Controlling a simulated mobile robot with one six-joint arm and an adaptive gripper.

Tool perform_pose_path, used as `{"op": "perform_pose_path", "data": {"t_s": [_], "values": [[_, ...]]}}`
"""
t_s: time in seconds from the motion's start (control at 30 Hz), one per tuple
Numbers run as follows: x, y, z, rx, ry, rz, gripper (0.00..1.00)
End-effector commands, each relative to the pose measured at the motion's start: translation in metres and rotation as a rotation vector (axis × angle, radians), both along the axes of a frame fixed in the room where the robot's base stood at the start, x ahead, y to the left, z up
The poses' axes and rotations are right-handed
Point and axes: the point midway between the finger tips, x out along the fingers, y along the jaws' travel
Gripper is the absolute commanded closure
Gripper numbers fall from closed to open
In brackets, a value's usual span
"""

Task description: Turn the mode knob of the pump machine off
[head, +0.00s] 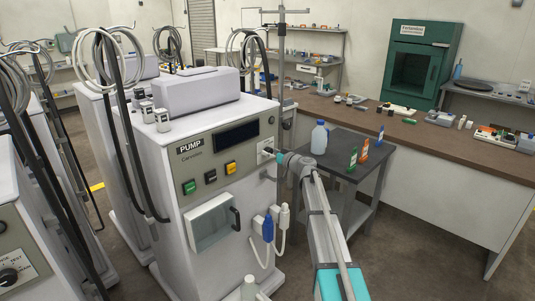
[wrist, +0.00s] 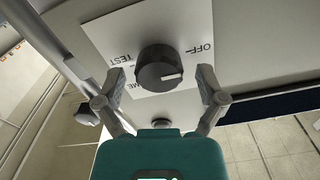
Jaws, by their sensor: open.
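The mode knob (wrist: 158,68) is a round black dial on a white label plate (wrist: 110,30) of the pump machine (head: 222,138). In the wrist view its white pointer mark faces right, below the OFF label at the plate's upper right. TEST is on the left, and a partly hidden label ending in "ME" is at lower left. My gripper (wrist: 162,78) is open, with one finger on each side of the knob. I see no clear contact. In the head view my gripper (head: 282,161) is at the right of the machine's front panel and largely hides the knob.
Blue and white connectors (head: 268,228) hang below my arm. Similar machines crowd the left.

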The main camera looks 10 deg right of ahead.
Motion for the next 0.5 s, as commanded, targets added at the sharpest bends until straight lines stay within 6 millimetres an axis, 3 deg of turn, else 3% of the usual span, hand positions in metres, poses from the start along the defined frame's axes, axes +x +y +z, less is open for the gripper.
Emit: {"op": "perform_pose_path", "data": {"t_s": [0.27, 0.5], "values": [[-0.019, -0.013, 0.000, 0.000, 0.000, -0.001, 0.11], [-0.050, -0.034, 0.000, 0.000, 0.000, -0.002, 0.11]]}}
